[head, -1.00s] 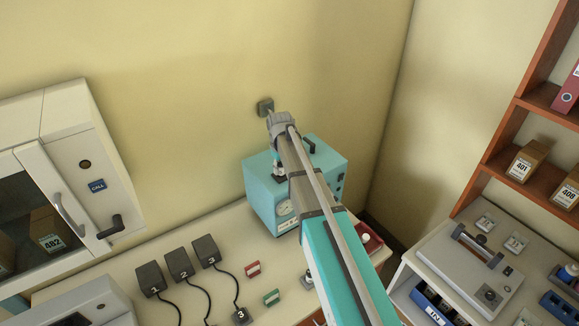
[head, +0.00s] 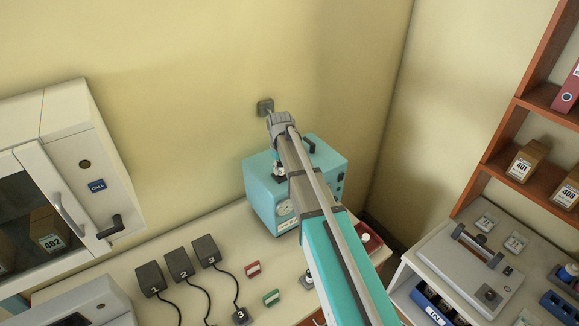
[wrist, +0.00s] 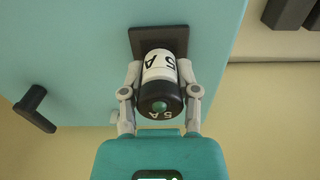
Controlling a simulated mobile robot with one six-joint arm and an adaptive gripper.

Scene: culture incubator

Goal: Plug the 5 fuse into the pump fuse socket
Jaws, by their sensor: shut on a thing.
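The 5 A fuse (wrist: 160,68), a cylinder with a white label band and black end, is between the fingers of my gripper (wrist: 161,78) in the wrist view. My gripper is shut on it. The fuse's far end meets the dark square pump fuse socket (wrist: 138,37) on the teal pump (wrist: 75,50). How deep it sits in the socket is hidden by the fuse itself. In the head view my gripper (head: 278,168) points down at the top of the pump (head: 262,205), partly hidden by my arm.
A black handle (wrist: 34,108) sticks out of the pump near the gripper. Black numbered blocks (head: 180,264) with cables stand on the bench to the left. A white cabinet (head: 80,130) is at the far left.

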